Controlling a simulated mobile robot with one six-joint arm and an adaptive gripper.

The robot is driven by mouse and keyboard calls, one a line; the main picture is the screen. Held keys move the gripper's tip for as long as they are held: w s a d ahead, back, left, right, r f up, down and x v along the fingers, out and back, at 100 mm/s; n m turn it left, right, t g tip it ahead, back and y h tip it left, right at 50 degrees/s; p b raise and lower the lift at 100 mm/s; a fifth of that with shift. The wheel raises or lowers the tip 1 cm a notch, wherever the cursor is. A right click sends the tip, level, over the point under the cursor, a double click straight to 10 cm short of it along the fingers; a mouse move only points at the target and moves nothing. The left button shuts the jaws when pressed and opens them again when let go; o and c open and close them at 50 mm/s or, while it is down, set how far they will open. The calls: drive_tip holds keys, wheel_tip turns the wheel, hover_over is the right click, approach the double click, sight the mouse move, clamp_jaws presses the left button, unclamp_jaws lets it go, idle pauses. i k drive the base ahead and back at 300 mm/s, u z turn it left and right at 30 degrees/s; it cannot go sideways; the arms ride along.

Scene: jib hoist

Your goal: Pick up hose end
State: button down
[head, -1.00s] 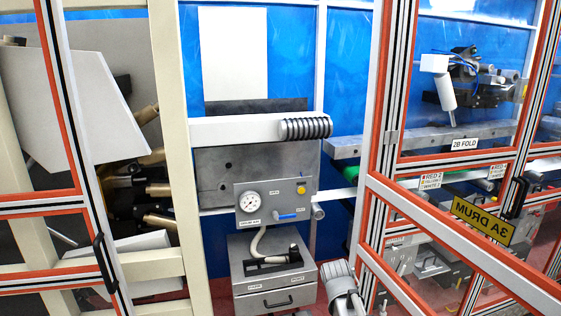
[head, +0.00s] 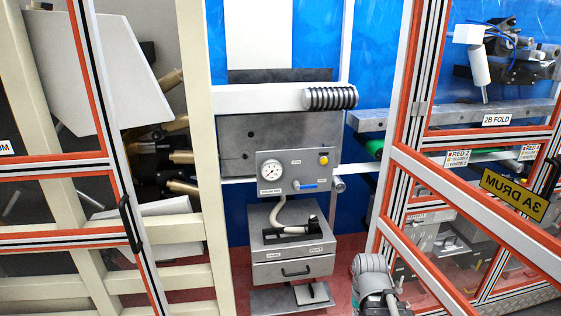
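A pale hose (head: 281,213) comes out of the underside of the grey gauge panel and curves down onto the top of the grey drawer box (head: 293,268). Its lower part lies to the right along a black holder (head: 290,236). The hose end (head: 328,228) seems to be at the right of that holder, but it is too small to make out clearly. A grey part of my arm shows at the bottom, right of the box. My gripper's fingers are not in view.
The panel (head: 263,205) carries a round gauge (head: 271,174), a blue lever (head: 305,185) and a yellow button (head: 323,160). A cream post (head: 209,150) stands left; an orange-edged guard frame (head: 398,150) stands right.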

sight(313, 221)
drive_tip(key=k, duration=0.65)
drive_tip(key=u, duration=0.35)
drive_tip(key=i, duration=0.9)
drive_tip(key=u, duration=0.6)
drive_tip(key=i, duration=0.75)
